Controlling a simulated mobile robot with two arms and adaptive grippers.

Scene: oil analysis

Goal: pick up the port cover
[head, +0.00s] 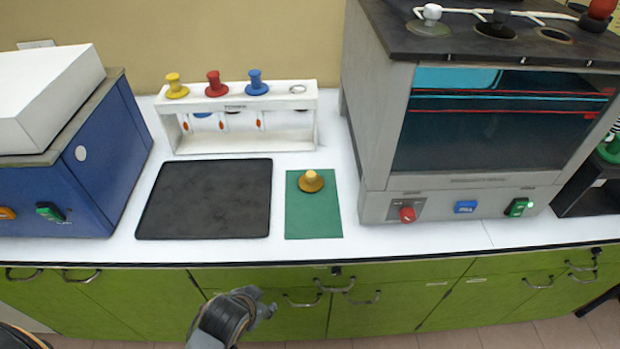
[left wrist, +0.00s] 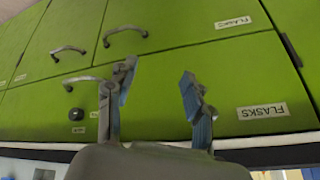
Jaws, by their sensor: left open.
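A port cover, a small tan-yellow knobbed disc (head: 311,181), sits on the green mat (head: 314,221) on the white counter. My left gripper (head: 262,302) is low in front of the green cabinets, below the counter edge and apart from the cover. In the left wrist view its two fingers (left wrist: 155,85) are spread with nothing between them, facing the cabinet fronts. The cover does not show in the left wrist view. My right gripper is in neither view.
A black mat (head: 205,199) lies left of the green mat. A white rack (head: 240,141) with yellow, red and blue knobbed pieces stands behind. A large grey machine (head: 377,201) stands to the right, a blue box (head: 100,165) to the left. The counter's front edge lies between gripper and mat.

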